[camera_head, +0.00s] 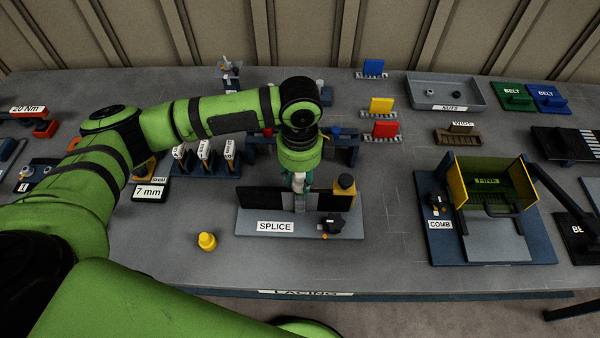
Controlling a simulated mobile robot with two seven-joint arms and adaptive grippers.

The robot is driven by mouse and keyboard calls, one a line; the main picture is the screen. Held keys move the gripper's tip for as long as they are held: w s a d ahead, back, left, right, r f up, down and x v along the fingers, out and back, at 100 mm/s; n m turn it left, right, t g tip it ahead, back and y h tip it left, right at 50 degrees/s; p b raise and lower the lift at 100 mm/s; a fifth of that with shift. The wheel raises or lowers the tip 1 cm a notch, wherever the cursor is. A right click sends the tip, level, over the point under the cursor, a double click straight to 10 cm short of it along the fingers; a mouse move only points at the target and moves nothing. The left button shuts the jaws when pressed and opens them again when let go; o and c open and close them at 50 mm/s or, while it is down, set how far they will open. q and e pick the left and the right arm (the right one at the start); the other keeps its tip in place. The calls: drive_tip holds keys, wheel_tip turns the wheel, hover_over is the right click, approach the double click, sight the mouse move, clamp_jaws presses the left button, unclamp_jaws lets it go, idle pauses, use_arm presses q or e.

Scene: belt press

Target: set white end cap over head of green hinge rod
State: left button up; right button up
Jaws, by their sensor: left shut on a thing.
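My left gripper (299,185) points down over the middle of the grey splice fixture (265,239). It is shut on a small pale piece between its fingertips. The piece is mostly covered by the fingers, so I cannot tell for sure that it is the white end cap. I cannot make out the green hinge rod or its head; the gripper covers the middle of the fixture. My right gripper is not in view.
The fixture carries a black knob (333,225) and a yellow-topped block (344,187). A yellow piece (207,241) stands at its front left. The comb station (497,250) lies to the right. Racks and a nuts tray (447,92) stand behind.

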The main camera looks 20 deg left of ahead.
use_arm(q)
drive_tip(key=shift+f, duration=0.75)
drive_tip(key=o, duration=1)
drive_tip(key=shift+r, duration=0.1)
drive_tip(key=shift+r, duration=0.1)
wheel_tip(320, 180, up, 3)
drive_tip(key=p, duration=0.3)
drive_tip(key=shift+f, duration=0.2)
drive_tip(key=shift+r+p, duration=0.75)
drive_tip(key=shift+r, duration=1.35)
